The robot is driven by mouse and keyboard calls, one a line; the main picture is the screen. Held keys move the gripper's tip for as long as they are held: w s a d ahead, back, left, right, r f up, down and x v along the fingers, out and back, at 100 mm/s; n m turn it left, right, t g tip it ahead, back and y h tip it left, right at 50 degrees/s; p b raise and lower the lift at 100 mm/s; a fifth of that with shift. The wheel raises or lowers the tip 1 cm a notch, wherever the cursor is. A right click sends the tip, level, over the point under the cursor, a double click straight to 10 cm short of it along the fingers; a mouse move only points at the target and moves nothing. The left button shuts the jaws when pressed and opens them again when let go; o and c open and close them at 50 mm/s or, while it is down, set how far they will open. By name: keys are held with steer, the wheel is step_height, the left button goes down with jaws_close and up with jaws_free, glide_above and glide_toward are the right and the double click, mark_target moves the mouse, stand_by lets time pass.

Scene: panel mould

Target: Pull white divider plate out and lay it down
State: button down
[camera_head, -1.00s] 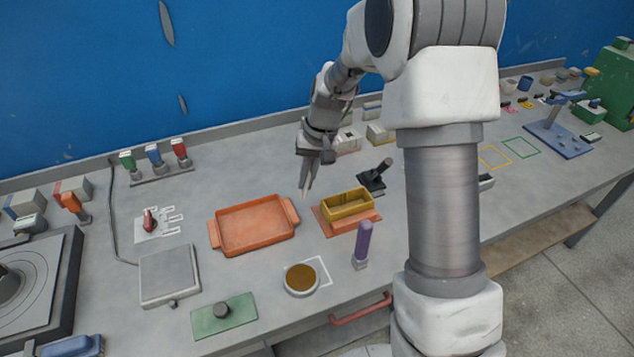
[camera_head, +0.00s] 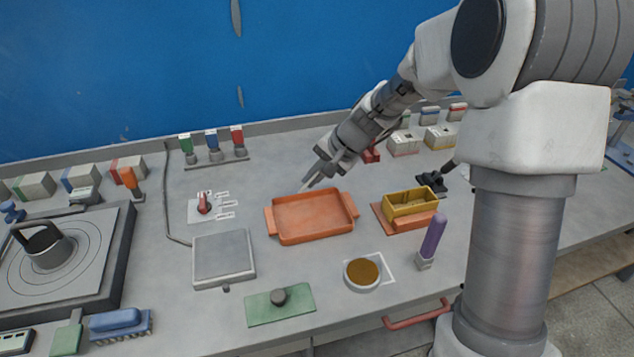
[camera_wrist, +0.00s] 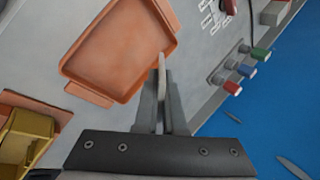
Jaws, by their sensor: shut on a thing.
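My gripper (camera_head: 323,166) is shut on the thin white divider plate (camera_head: 308,182), and tilts down to the left near the back edge of the orange tray (camera_head: 275,237). In the wrist view, the plate (camera_wrist: 161,64) shows almost edge-on between the fingers (camera_wrist: 161,88), its tip at the tray's rim (camera_wrist: 118,95). I cannot tell whether it touches the tray. The yellow mould (camera_head: 410,208) sits on its orange base (camera_head: 385,224) to the right of the tray, apart from the plate. The tray looks empty.
A purple-handled tool (camera_head: 433,238) stands in front of the mould, and a round brown-filled dish (camera_head: 362,272) in front of the tray. A grey scale-like plate (camera_head: 223,257) and red switch (camera_head: 204,203) lie left. Bare bench surrounds the tray.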

steer(key=shift+a+f, duration=0.15)
step_height(320, 180, down, 8)
steer(key=b, duration=0.6)
steer(key=shift+f, duration=0.1)
steer(key=c, duration=0.9)
jaws_free()
steer(key=p+v, duration=0.3)
steer(key=v, duration=1.5)
steer(key=s+r+n+h+p, duration=0.1)
steer(key=s+r+n+p, duration=0.1)
steer(key=s, duration=0.5)
steer(key=s+d+r+n+t+h+p, duration=0.1)
steer(key=s+r, duration=0.3)
steer(key=s, duration=0.4)
steer(key=s+d+r+n+t+h+p, duration=0.1)
steer(key=s+r+n+h+p, duration=0.2)
steer(key=s, duration=0.5)
steer(key=shift+s+d+r+n, duration=0.15)
steer(key=shift+d+r+n, duration=0.15)
steer(key=shift+r, duration=0.2)
